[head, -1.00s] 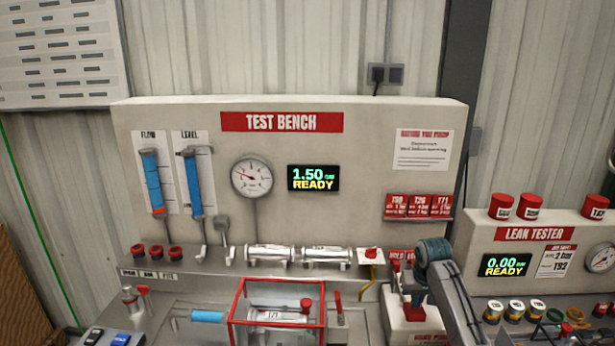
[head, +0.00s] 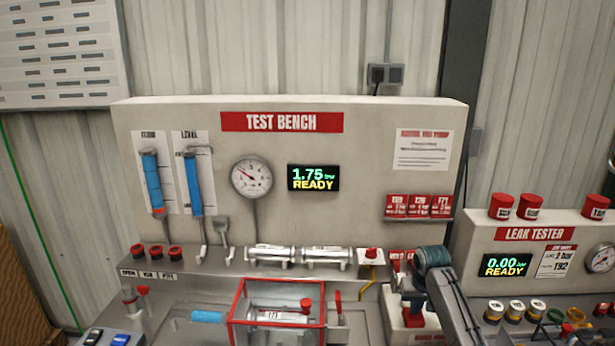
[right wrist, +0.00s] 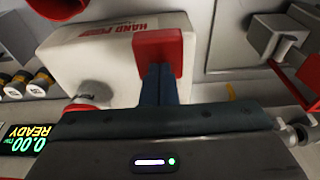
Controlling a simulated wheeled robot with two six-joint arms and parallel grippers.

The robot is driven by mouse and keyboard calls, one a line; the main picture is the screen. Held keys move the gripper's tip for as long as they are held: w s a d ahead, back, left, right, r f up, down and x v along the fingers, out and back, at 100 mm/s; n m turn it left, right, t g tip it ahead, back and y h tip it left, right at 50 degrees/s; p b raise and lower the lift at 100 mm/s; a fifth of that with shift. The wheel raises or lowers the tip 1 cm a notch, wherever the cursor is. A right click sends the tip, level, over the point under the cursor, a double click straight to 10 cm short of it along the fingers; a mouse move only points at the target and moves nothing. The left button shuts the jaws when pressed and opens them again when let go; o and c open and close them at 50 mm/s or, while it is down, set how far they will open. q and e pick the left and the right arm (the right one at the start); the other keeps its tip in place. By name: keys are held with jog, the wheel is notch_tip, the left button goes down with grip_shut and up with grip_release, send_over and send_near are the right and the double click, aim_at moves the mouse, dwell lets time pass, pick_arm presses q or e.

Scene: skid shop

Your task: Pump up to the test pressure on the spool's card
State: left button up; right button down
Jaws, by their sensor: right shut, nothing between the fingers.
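The test bench display (head: 313,178) reads 1.75 bar, READY. The round gauge (head: 251,176) hangs left of it. A metal spool (head: 268,315) lies inside a red-framed cage (head: 237,300); its tag is too blurred to read surely. Red cards (head: 420,206) hang at the panel's right; their small print is unreadable. The white hand pump (head: 397,327) has a red handle (head: 415,311), also seen in the right wrist view (right wrist: 160,48). My right gripper (right wrist: 160,72) is shut and empty, its fingertips against or just over this handle. My left gripper is out of view.
The leak tester (head: 535,235) stands at the right, its display (head: 506,265) at 0.00, READY. A blue-gripped handle (head: 208,317) is left of the cage. A red-topped valve (head: 371,254) stands near the pump.

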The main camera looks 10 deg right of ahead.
jog(key=shift+f, duration=1.2)
jog(key=shift+r+p, duration=0.45)
jog(key=shift+r, duration=2.65)
